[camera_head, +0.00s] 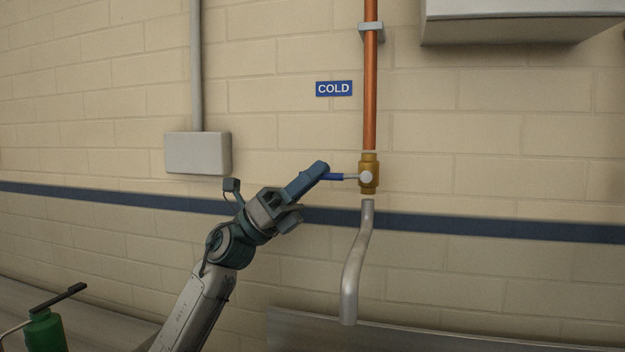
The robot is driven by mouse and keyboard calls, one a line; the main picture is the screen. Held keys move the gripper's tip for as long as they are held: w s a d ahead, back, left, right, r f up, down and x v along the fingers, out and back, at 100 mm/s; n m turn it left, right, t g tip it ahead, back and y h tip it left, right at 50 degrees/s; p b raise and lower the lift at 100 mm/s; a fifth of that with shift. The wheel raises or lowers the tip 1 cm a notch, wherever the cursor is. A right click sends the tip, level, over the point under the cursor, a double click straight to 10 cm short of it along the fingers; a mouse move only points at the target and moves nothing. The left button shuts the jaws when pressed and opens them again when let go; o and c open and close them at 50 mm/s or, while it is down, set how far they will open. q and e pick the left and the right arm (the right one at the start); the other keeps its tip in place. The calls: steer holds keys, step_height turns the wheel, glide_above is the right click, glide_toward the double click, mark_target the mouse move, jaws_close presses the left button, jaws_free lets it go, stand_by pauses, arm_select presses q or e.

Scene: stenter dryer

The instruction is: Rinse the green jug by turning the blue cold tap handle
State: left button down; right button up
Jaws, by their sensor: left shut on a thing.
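My right gripper is out of view.
A metal trough edge (450,334) runs along the bottom right under the spout. A grey wall box (198,153) with a conduit is left of the tap. A pale cabinet (510,22) hangs at the upper right.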

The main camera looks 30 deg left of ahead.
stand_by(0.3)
arm_select(q)
steer(key=c, duration=1.5)
jaws_free()
steer(key=shift+o, duration=0.2)
